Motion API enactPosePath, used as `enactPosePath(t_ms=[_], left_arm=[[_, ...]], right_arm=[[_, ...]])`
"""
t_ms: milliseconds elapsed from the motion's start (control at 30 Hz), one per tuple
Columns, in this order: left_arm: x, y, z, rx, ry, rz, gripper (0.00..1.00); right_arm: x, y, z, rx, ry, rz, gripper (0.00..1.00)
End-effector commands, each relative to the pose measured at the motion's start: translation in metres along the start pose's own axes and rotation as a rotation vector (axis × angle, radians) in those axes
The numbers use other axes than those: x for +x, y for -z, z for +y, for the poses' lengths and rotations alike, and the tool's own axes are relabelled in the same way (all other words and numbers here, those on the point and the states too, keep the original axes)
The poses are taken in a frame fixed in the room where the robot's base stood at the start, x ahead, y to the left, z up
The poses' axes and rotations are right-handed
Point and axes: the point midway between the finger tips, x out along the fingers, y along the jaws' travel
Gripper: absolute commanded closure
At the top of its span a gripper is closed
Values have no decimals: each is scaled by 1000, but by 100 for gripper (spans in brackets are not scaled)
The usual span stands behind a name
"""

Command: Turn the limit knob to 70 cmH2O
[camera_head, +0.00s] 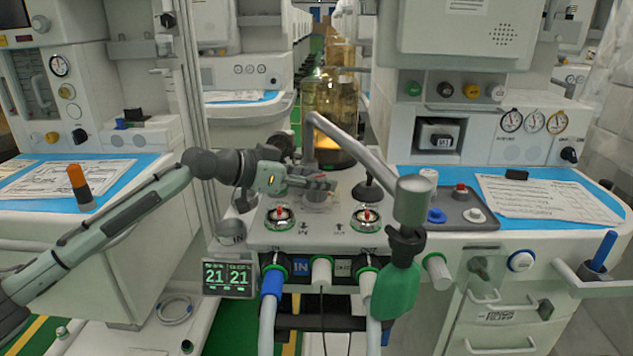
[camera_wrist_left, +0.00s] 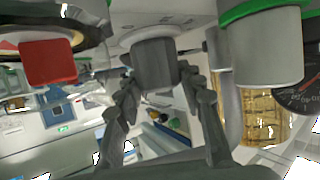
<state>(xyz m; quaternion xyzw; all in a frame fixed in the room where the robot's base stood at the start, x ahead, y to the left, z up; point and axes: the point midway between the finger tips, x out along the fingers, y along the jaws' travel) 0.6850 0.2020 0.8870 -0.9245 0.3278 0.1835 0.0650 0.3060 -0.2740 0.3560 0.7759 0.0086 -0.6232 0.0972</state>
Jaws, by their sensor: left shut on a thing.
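My left gripper (camera_head: 317,184) reaches in from the left over the white top of the middle cart, between and behind two round domed valves. In the left wrist view its two dark fingers (camera_wrist_left: 155,78) close on the sides of a dark grey knob (camera_wrist_left: 153,60), which I take to be the limit knob. In the head view the gripper largely hides this knob. Its scale and setting cannot be read. My right gripper is in neither view.
Left valve (camera_head: 280,217) and right valve (camera_head: 366,216) stand close in front of the gripper. A grey bag arm (camera_head: 352,146) passes over the cart's top, with a green bag (camera_head: 396,290) hanging from it. An amber canister (camera_head: 336,105) stands behind. A display (camera_head: 228,277) reads 21 and 21.

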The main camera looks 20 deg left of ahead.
Motion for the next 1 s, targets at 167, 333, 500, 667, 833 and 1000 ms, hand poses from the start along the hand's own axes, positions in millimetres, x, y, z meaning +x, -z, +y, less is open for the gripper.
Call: enactPosePath(t_ms=[167, 333, 500, 667, 833, 1000], left_arm=[[2, -3, -2, 58, -152, 3, 91], [2, -2, -2, 120, -304, 5, 91], [2, 0, -1, 182, -454, 7, 91], [2, 2, 0, 239, -588, 7, 91], [2, 1, 0, 291, -712, 5, 91], [1, 1, 0, 331, -805, 2, 91]], right_arm=[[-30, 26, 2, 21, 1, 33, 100], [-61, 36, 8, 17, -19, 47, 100], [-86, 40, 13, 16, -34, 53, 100], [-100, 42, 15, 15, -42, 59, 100], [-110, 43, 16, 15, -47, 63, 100], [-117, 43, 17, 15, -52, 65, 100]])
